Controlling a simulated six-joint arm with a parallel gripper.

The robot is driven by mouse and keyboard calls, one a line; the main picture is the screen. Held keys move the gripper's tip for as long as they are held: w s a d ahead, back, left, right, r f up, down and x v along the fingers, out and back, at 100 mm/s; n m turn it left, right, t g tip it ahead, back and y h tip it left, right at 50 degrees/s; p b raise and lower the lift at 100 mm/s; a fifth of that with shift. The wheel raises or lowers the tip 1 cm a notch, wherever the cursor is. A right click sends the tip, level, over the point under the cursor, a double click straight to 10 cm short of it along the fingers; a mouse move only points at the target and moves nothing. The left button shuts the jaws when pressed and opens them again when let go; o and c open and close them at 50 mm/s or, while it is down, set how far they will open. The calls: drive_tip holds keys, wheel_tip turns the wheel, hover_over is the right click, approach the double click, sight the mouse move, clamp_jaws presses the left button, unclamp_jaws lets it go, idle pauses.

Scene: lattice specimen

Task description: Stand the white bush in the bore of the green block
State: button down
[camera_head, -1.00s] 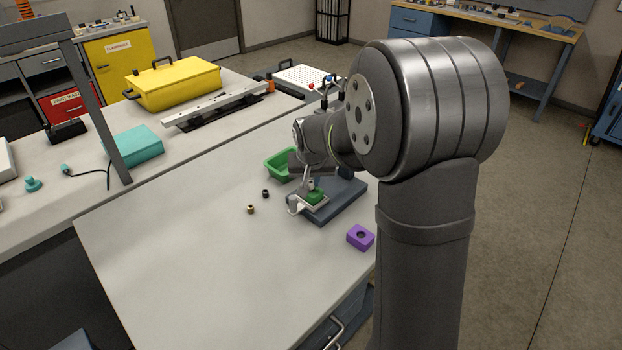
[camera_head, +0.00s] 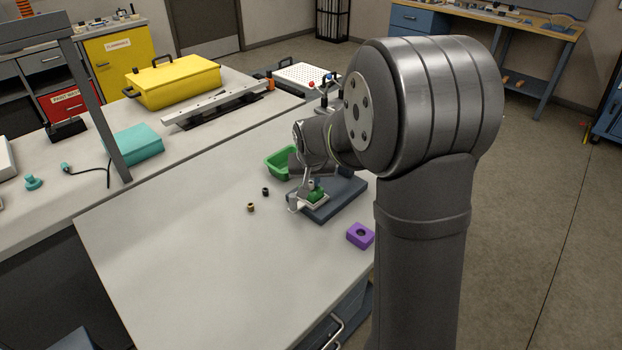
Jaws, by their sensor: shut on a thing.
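The green block (camera_head: 317,197) sits at the front left end of a dark blue-grey base plate, with pale metal parts around it. My gripper (camera_head: 310,186) points down at the block, its fingertips just over or at its top. It is shut on a small pale piece that looks like the white bush (camera_head: 311,184). The bush is mostly hidden by the fingers and very small in this view. The bore is hidden, and I cannot tell whether the bush is above it or partly inside.
A purple block (camera_head: 360,235) with a hole stands to the right. A brass bush (camera_head: 250,207) and a black bush (camera_head: 265,191) stand to the left. A green tray (camera_head: 280,161) is behind. The dark base plate (camera_head: 343,200) lies under the work. The table's front left is clear.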

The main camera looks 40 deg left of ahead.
drive_tip(key=c, duration=0.8)
unclamp_jaws()
drive_tip(key=shift+f, duration=0.1)
drive_tip(key=shift+c, duration=0.2)
drive_tip(key=shift+r, duration=2.6)
drive_tip(key=v, duration=1.7)
drive_tip(key=shift+r, duration=0.25)
hover_over(311, 183)
wheel_tip(311, 183, down, 17)
drive_tip(key=shift+r, duration=0.1)
